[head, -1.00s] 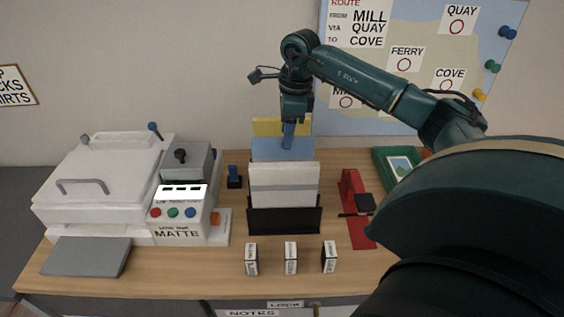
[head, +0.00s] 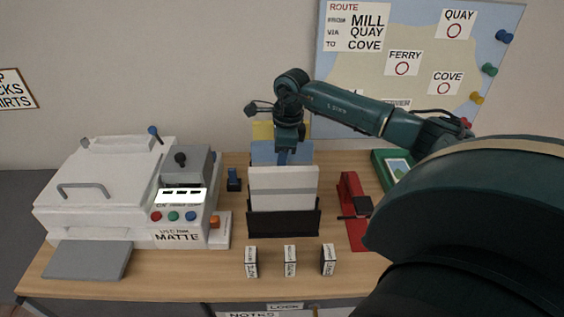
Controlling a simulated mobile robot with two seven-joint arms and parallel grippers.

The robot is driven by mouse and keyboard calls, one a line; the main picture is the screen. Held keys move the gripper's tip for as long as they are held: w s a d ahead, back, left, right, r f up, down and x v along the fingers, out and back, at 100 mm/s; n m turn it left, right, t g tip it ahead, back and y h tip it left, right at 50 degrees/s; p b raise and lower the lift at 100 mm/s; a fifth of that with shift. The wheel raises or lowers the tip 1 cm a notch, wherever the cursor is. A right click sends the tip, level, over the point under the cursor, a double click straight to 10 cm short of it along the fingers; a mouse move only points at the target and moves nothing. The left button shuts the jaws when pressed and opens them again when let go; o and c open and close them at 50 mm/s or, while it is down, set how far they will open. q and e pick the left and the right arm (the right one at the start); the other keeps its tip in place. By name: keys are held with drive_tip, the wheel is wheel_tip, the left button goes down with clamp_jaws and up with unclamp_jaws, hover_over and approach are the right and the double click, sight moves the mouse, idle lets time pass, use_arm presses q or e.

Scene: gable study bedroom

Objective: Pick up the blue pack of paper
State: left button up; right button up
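The blue pack of paper (head: 262,153) stands upright in a black rack (head: 284,222). It is behind a white pack (head: 284,190) with a grey band and in front of a yellow pack (head: 262,131). Only its upper part shows. My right gripper (head: 284,157) comes in from the right and points down at the blue pack's top edge, overlapping it in the picture. The fingers are small and seen edge-on, so I cannot tell whether they are open or grip the pack. My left gripper is not in view.
A white press machine (head: 105,190) stands on the left of the desk. Three small labelled boxes (head: 290,261) stand in front of the rack. A red stapler-like tool (head: 352,205) and a green tray (head: 380,166) are to the right. A map board (head: 340,75) hangs behind.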

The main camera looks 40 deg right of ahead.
clamp_jaws()
drive_tip(key=shift+r, duration=0.15)
idle(0.4)
